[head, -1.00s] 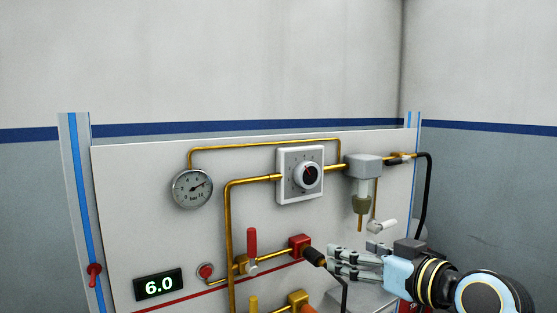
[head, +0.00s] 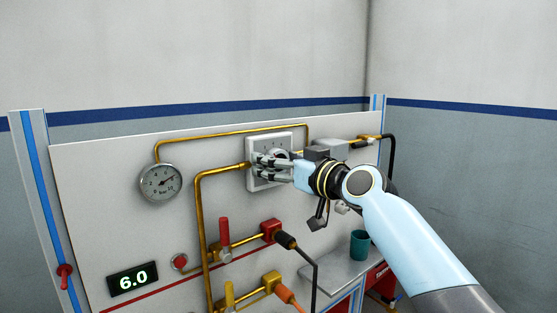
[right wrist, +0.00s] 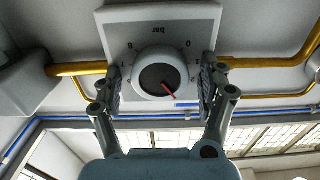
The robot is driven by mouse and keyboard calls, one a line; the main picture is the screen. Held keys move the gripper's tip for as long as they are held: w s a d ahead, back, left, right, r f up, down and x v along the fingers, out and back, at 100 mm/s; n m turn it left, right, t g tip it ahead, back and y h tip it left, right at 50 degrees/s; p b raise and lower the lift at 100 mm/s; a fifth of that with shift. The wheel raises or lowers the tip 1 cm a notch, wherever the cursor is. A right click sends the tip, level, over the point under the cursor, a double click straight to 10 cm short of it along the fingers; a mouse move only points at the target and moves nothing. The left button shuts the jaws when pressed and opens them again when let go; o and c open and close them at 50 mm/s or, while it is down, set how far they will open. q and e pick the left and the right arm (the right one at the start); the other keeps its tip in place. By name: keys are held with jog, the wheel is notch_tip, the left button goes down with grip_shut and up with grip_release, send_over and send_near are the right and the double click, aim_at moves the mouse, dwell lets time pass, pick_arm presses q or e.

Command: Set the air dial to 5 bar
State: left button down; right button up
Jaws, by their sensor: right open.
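The air dial (head: 273,153) is a round knob on a white square plate (head: 284,138) marked in bar, partly hidden by my right gripper in the head view. In the right wrist view the white knob (right wrist: 146,66) has a dark centre and a red pointer; the plate appears upside down there. My right gripper (head: 264,165) is open, with one finger on each side of the knob and small gaps visible between. A round gauge (head: 160,183) has its needle pointing up and right. The digital display (head: 133,279) reads 6.0. My left gripper is out of view.
Brass pipes (head: 204,215) run across the panel (head: 110,165). Below the dial are a red-handled valve (head: 225,238), a red fitting with a black hose (head: 285,239) and an orange plug (head: 288,296). A green cup (head: 359,243) stands on a shelf at lower right.

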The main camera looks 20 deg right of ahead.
jog(key=c, duration=1.2)
jog(key=shift+m, duration=0.4)
jog(key=m+p, duration=0.1)
jog(key=m, duration=0.4)
jog(key=shift+w+m, duration=0.1)
jog(key=shift+m, duration=0.2)
jog(key=m+p, duration=0.2)
jog(key=m, duration=0.2)
jog(key=shift+d, duration=0.1)
jog(key=shift+f+m+p, duration=0.1)
jog(key=shift+m+p, duration=0.25)
jog(key=shift+m, duration=1.25)
